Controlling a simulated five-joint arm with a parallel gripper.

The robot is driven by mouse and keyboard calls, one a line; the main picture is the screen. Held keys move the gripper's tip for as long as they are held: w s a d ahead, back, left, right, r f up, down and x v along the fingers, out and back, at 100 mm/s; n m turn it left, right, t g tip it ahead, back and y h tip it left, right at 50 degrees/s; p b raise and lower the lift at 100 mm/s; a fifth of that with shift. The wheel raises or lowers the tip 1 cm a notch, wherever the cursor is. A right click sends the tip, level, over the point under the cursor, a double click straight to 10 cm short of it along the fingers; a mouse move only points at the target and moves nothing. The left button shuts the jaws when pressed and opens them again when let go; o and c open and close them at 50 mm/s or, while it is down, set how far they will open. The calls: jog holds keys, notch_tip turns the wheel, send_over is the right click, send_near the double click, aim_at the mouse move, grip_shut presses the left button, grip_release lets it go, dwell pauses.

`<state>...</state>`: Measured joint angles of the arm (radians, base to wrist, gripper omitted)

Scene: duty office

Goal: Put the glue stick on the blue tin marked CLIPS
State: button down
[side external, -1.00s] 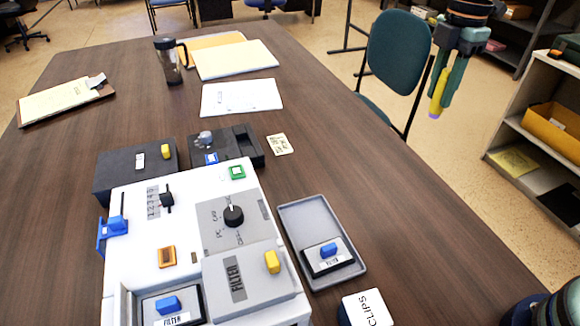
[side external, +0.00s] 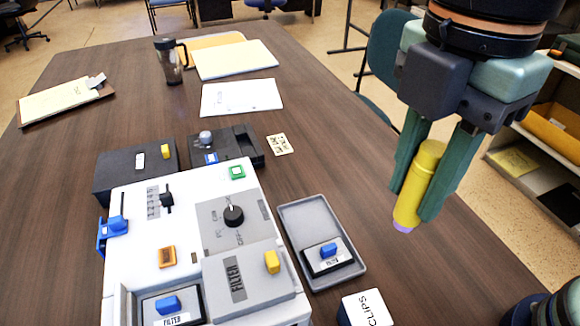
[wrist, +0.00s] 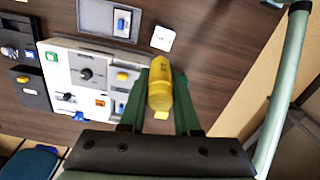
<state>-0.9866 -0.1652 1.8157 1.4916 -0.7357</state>
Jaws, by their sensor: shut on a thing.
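The glue stick (side external: 419,186) is a yellow cylinder with a purple end pointing down. My gripper (side external: 426,203) is shut on it and holds it slightly tilted, in the air near the right side of the table. The wrist view shows the glue stick (wrist: 160,88) between my two green fingers. The tin marked CLIPS (side external: 366,308) shows a white labelled top and a dark blue side at the bottom edge of the side view, partly cut off. It lies below and left of my gripper there. In the wrist view its white top (wrist: 162,39) is just beyond the glue stick.
A grey tray (side external: 290,222) holding a small switch block stands left of the tin. A white control panel (side external: 140,245) with knobs and switches is further left. Papers (side external: 241,97) and a dark mug (side external: 168,62) lie further back. A chair (side external: 385,60) stands behind my gripper.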

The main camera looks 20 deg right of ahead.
jog(key=shift+s+a, duration=0.1)
jog(key=shift+s, duration=0.3)
notch_tip(320, 180, down, 20)
jog(key=shift+s+r, duration=0.1)
dwell(0.3)
jog(key=c, duration=0.6)
grip_release()
jog(key=shift+f, duration=0.2)
jog(key=shift+r, duration=0.1)
